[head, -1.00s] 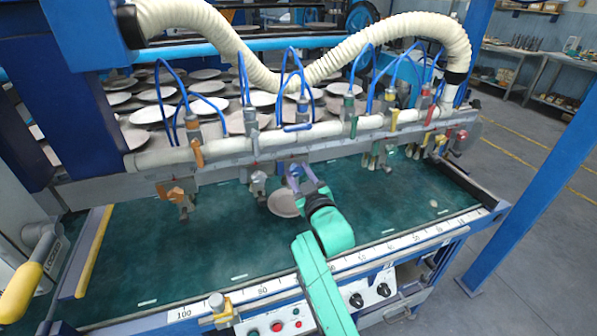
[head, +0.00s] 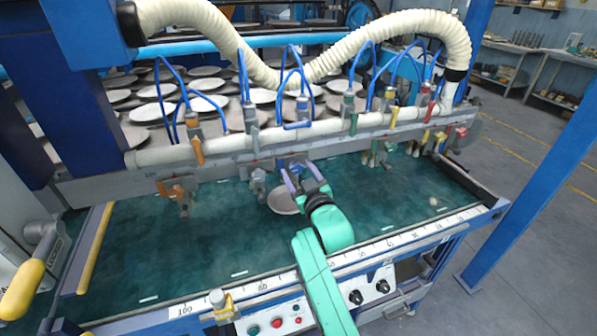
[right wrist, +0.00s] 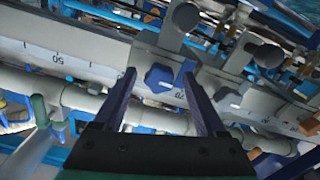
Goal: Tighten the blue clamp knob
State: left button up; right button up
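The blue clamp knob (right wrist: 158,78) is a small faceted knob on the grey scale rail, seen in the right wrist view between my two dark fingers. My right gripper (right wrist: 160,76) is open, with one finger on each side of the knob and a gap showing around it. In the head view, my right gripper (head: 301,177) reaches up to the rail at the middle of the machine, and the knob is largely hidden by the fingers there. Whether the fingers touch the knob cannot be told. My left gripper is not in view.
A grey round plate (head: 283,201) lies on the green bed (head: 220,240) beside my right gripper. Other coloured clamps hang along the rail, such as an orange one (head: 182,196) on the left. A cream hose (head: 235,50) and blue tubes are above. The green bed's left part is clear.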

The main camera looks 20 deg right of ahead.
jog(key=shift+s, duration=0.1)
jog(key=s+d+b, duration=0.1)
jog(key=s+b, duration=0.2)
jog(key=s, duration=1.1)
jog(key=shift+s, duration=0.15)
